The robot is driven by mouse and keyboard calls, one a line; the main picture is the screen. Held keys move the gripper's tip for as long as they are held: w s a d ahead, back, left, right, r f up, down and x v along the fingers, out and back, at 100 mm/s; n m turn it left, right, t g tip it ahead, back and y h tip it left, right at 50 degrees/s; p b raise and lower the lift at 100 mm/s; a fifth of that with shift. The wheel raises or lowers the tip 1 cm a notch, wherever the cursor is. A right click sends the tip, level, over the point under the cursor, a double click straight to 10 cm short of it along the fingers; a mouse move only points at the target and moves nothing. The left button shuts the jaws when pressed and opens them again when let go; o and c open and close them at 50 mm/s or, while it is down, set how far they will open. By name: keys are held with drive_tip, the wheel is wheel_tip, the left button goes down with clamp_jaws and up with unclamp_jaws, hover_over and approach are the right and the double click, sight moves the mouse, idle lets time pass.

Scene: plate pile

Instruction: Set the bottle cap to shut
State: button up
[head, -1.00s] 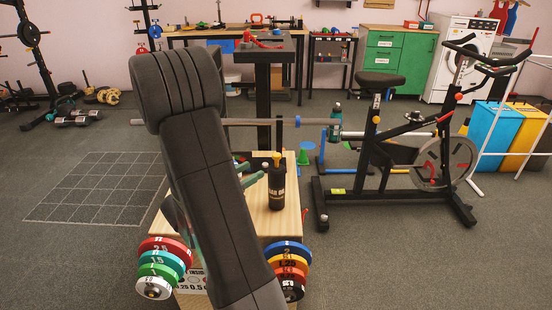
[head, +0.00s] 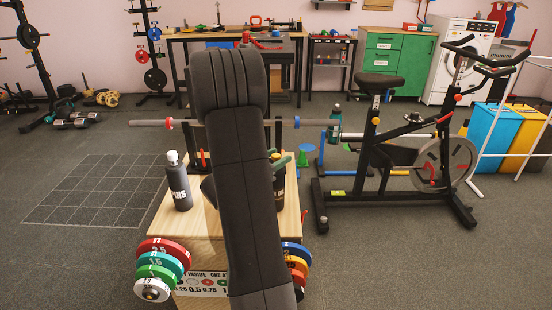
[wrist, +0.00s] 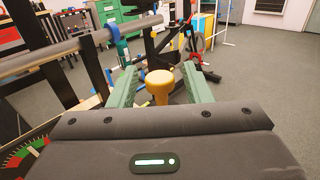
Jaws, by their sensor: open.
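A dark bottle (head: 279,182) with a yellow cap (head: 273,152) stands on the wooden box top, mostly hidden behind my arm in the head view. In the wrist view the yellow cap (wrist: 160,79) shows a wide round top over a narrower stem. My gripper (wrist: 160,71) is open, with one green finger on each side of the cap and a visible gap to both. The bottle's body is hidden below my gripper there. A second dark bottle (head: 179,186), lettered and with a white cap (head: 172,157), stands upright on the left of the box.
The wooden box (head: 165,223) has coloured weight plates (head: 165,260) at its front. A barbell (head: 150,123) lies across behind the bottles; it passes close at left in the wrist view. An exercise bike (head: 385,150) stands to the right.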

drive_tip(key=shift+c, duration=0.5)
clamp_jaws()
drive_tip(key=shift+f+b, duration=1)
drive_tip(key=shift+f, duration=0.1)
drive_tip(key=shift+o, duration=0.5)
unclamp_jaws()
drive_tip(key=shift+a+r, duration=0.1)
